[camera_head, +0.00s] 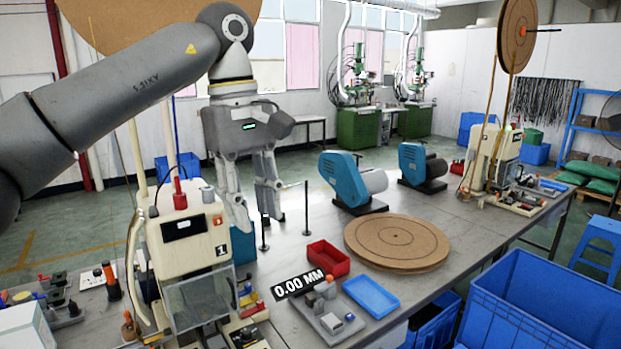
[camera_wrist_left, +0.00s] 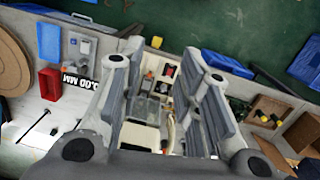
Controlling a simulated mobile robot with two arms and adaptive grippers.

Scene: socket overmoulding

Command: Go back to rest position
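My left arm comes in from the left in the head view. Its grey gripper (camera_head: 257,218) hangs pointing down, above and behind the cream machine (camera_head: 190,245) marked 1. The two fingers stand apart with nothing between them. In the left wrist view, the left gripper (camera_wrist_left: 163,58) also shows its fingers spread wide. The machine's top and the bench parts show in the gap below. My right arm and gripper are in neither view.
The grey bench (camera_head: 300,240) holds a red tray (camera_head: 328,259), a blue tray (camera_head: 371,295), a gauge reading 0.00 MM (camera_head: 298,284), brown discs (camera_head: 397,242) and blue-cased machines (camera_head: 345,180). A large blue crate (camera_head: 545,305) stands at front right. Air around the left gripper looks clear.

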